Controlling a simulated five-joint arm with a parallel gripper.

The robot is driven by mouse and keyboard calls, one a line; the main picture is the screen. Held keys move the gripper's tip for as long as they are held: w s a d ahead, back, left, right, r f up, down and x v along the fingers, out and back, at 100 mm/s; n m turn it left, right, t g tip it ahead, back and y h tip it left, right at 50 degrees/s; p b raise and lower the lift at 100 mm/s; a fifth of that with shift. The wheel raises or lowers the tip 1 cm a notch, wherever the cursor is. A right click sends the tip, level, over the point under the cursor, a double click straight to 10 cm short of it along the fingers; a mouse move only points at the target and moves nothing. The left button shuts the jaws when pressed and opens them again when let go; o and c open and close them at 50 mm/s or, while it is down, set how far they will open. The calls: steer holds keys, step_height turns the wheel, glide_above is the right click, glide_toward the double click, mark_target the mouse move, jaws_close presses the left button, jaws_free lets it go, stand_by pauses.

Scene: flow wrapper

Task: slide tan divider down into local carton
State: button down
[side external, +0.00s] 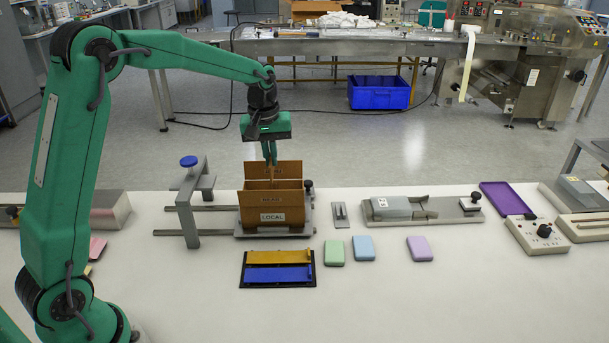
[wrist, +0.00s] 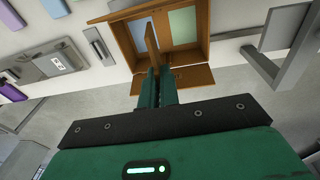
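The brown carton labelled LOCAL (side external: 272,205) stands open at the middle of the bench, its flaps folded out. My gripper (side external: 270,163) points down over it. In the wrist view my gripper (wrist: 155,72) is shut on the tan divider (wrist: 151,42), a thin upright panel. The divider lies between a pale blue area (wrist: 138,33) and a pale green area (wrist: 182,26) seen inside the carton. In the side view only a small bit of the divider shows under the fingertips. Its lower end is hidden, so I cannot tell how deep it sits.
A metal frame with a blue knob (side external: 190,162) stands left of the carton. A black tray (side external: 245,275) with yellow and blue strips lies in front. Green (side external: 334,252), blue (side external: 364,248) and purple (side external: 419,249) blocks lie to its right. A metal fixture (side external: 400,207) stands further right.

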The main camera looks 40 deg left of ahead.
steer(key=shift+f, duration=1.8)
steer(key=shift+a, duration=0.15)
steer(key=shift+f, duration=3.7)
stand_by(1.7)
steer(key=c, duration=1.6)
jaws_free()
steer(key=shift+o, duration=0.2)
